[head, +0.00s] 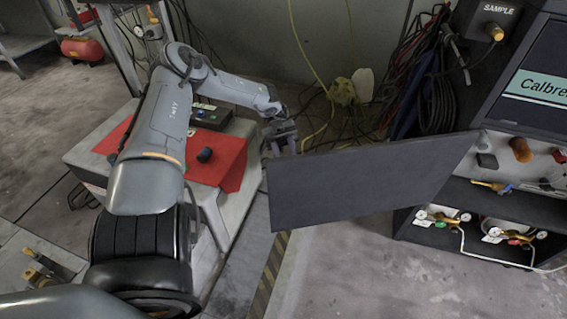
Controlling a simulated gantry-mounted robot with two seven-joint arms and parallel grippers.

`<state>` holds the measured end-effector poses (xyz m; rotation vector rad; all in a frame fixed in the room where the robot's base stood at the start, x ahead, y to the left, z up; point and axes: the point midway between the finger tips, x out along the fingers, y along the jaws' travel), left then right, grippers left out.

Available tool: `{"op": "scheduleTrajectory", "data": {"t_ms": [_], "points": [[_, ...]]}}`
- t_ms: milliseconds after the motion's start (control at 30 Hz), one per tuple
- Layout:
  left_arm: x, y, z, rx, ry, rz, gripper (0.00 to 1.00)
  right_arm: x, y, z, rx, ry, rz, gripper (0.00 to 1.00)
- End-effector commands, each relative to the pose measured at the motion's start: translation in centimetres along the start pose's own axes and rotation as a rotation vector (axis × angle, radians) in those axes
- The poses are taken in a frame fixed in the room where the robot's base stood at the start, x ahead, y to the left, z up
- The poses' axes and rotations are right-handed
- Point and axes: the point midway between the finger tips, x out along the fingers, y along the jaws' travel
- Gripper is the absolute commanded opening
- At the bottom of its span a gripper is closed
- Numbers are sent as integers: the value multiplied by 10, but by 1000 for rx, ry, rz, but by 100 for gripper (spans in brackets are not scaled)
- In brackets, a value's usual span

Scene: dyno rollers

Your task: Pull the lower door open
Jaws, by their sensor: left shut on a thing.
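The lower door (365,183) is a flat dark panel. It stands swung out from the dark cabinet (530,135) on the right, and its free end points left. My left gripper (284,148) is at the upper left corner of the door, partly hidden behind it. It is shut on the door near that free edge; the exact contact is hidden. The opened lower part of the cabinet shows shelves with gauges (442,217) and small fittings. My right gripper is out of view.
A white cart with a red top (222,162) and a small control box stands left of the door, under my left arm. Cables and hoses (432,95) hang behind the door. Grey floor (360,275) in front of the door is clear, with a striped strip (268,275).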

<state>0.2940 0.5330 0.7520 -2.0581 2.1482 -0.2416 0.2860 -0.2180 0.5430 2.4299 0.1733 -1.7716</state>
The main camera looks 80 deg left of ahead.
Motion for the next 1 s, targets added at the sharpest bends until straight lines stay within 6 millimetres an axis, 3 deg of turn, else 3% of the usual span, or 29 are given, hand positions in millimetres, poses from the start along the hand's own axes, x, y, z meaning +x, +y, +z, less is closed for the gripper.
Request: {"op": "scheduleTrajectory", "data": {"t_ms": [367,400,567,1000], "points": [[0,1,2,-6,-1,-1,0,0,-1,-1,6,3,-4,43],[0,1,2,-6,-1,-1,39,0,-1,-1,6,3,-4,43],[0,0,1,-4,0,-1,61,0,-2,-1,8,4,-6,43],[0,-2,-8,-1,0,0,61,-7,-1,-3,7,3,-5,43]]}}
